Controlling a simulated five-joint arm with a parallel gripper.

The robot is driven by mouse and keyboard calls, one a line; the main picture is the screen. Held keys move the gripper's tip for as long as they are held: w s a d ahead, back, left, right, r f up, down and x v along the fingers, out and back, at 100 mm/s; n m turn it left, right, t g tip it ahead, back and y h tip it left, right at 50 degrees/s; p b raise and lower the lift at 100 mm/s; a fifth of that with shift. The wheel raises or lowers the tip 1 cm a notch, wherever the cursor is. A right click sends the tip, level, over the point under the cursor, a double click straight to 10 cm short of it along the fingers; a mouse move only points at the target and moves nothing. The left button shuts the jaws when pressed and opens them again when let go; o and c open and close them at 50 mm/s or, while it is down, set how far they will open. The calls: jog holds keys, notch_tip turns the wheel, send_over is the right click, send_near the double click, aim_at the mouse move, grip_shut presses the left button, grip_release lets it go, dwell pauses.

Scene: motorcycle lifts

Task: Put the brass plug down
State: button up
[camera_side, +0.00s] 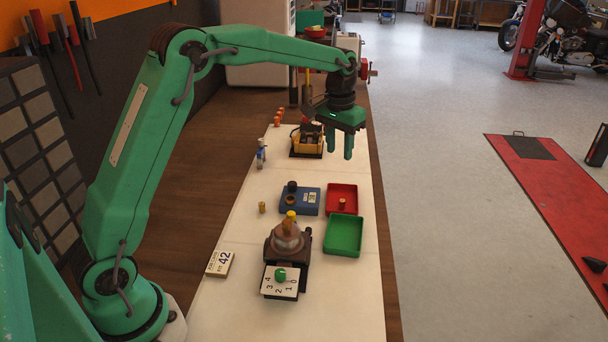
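A small brass plug (342,204) stands in the red tray (353,190), near its front side. Another small brass-coloured cylinder (262,207) stands on the white mat, left of the blue block. My gripper (340,156) hangs above the far part of the mat, beyond the red tray and clear of it. Its two fingers point down and are apart, with nothing visible between them. The picture does not show for certain which brass piece is the task's plug.
The green tray (343,246) is empty. The blue block (306,208) carries dark round parts. A fixture (300,246) with a brass-coloured top and a numbered plate (282,290) stands nearer. A yellow machine (306,142) stands left of my gripper. A card marked 42 (220,263) lies front left.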

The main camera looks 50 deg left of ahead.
jog(key=s+d+r+t, duration=0.1)
jog(key=s+r, duration=0.4)
jog(key=s, duration=0.3)
jog(key=s+d+r+t, duration=0.15)
jog(key=s+r, duration=0.25)
jog(key=s, duration=0.4)
jog(key=s+d+f+m+t, duration=0.1)
jog(key=s+f+t, duration=0.1)
jog(key=s, duration=1.3)
jog(key=shift+s+d+f+m, duration=0.25)
jog(key=shift+s+f+m, duration=0.05)
jog(key=shift+f, duration=0.4)
